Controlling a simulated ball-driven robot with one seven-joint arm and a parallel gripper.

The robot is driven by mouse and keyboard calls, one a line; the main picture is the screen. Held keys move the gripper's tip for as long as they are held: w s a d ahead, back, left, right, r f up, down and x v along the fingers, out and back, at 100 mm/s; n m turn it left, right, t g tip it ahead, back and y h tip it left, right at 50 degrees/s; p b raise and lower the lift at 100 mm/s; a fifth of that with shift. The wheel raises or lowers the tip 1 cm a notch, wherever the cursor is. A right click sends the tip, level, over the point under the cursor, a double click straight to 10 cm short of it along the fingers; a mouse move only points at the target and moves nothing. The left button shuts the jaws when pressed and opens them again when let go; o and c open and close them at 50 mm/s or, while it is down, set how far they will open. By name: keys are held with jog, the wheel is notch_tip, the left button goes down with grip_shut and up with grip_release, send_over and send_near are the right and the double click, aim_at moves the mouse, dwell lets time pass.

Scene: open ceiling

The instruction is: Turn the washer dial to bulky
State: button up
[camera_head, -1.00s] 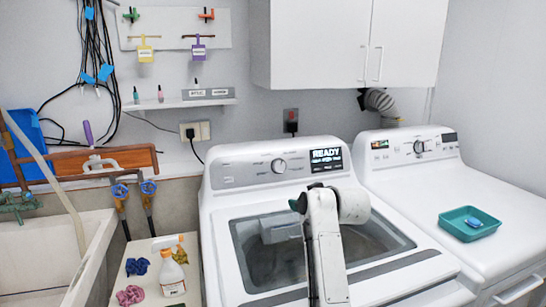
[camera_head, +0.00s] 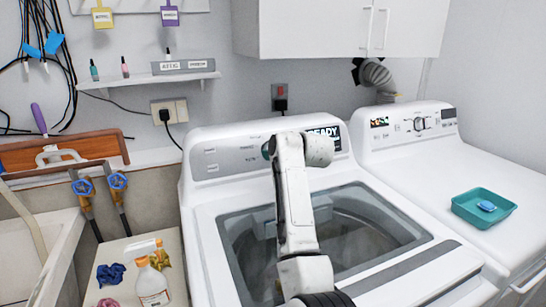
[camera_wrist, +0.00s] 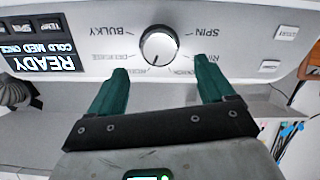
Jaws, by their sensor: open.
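The washer (camera_head: 215,230) has a panel along its back with a lit READY screen (camera_head: 325,132). In the wrist view, which sees the panel upside down, the silver-white round dial (camera_wrist: 158,45) sits near the top middle. A short dark mark on it points down, toward the lower labels. The BULKY label (camera_wrist: 135,32) is at its upper left and the SPIN label (camera_wrist: 204,33) at its upper right. My gripper (camera_wrist: 162,70) is open and empty, its green fingers spread wider than the dial, apart from it. In the head view my arm hides the dial.
A dryer (camera_head: 430,170) with a teal tray (camera_head: 484,210) stands at the right. A white cabinet (camera_head: 345,28) hangs above. A spray bottle (camera_head: 152,285) and cloths are on a stand at the left, beside the sink (camera_head: 50,240). A small shelf (camera_head: 150,80) is on the wall.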

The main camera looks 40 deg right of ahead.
jog(key=shift+b+x, duration=1.75)
jog(key=shift+x, duration=1)
jog(key=shift+c, duration=0.3)
jog(key=c, duration=1)
jog(key=shift+m+p, duration=0.35)
jog(key=shift+m, duration=0.05)
jog(key=shift+s+d+f+m+t+p, duration=0.1)
jog(key=shift+m+p, duration=1.3)
jog(key=shift+m, duration=1.4)
jog(key=shift+w+d+m+t+p, duration=0.1)
jog(key=shift+m+p, duration=1.3)
jog(key=shift+m, duration=1.4)
jog(key=shift+s+d+f+m+t+p, duration=0.1)
jog(key=shift+m+p, duration=1.3)
jog(key=shift+m, duration=1.4)
